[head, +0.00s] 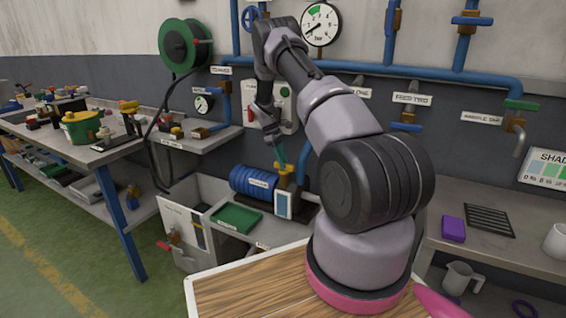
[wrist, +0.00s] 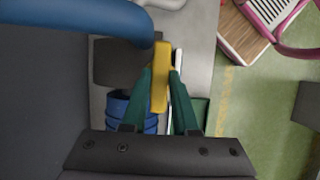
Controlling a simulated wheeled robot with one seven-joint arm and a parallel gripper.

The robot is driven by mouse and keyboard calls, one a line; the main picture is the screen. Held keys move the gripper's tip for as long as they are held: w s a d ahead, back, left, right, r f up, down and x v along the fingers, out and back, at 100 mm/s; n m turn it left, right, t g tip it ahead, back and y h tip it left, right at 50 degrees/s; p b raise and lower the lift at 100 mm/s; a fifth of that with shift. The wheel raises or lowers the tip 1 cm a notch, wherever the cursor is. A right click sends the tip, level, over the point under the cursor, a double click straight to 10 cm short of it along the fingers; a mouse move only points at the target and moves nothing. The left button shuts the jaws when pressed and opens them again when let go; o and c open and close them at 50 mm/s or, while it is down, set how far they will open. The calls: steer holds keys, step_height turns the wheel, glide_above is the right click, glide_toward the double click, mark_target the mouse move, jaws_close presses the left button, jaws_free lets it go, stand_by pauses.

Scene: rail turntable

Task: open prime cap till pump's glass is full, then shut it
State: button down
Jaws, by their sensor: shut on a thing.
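The pump has a ribbed blue body (head: 252,181) and stands on the low bench behind my arm; its blue ribs also show in the wrist view (wrist: 118,106). A yellow handle (wrist: 160,72), which looks like the prime cap, sits on top of it. My gripper (head: 280,160) points down at the pump top, its green fingers (wrist: 160,78) shut on the yellow handle from both sides. The pump's glass (head: 283,205) is a pale blue panel in a white frame below the handle. Its level is too small to tell. Whether the cap is turned open is unclear.
A thick blue pipe (wrist: 75,20) passes close to my gripper. A pressure gauge (head: 320,24) hangs on the wall above. A workbench with tools (head: 95,150) stands at left.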

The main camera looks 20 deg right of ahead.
steer(key=c, duration=0.7)
jaws_free()
steer(key=shift+r, duration=0.1)
steer(key=v, duration=1)
steer(key=shift+w+a+r, duration=0.15)
steer(key=shift+r, duration=0.15)
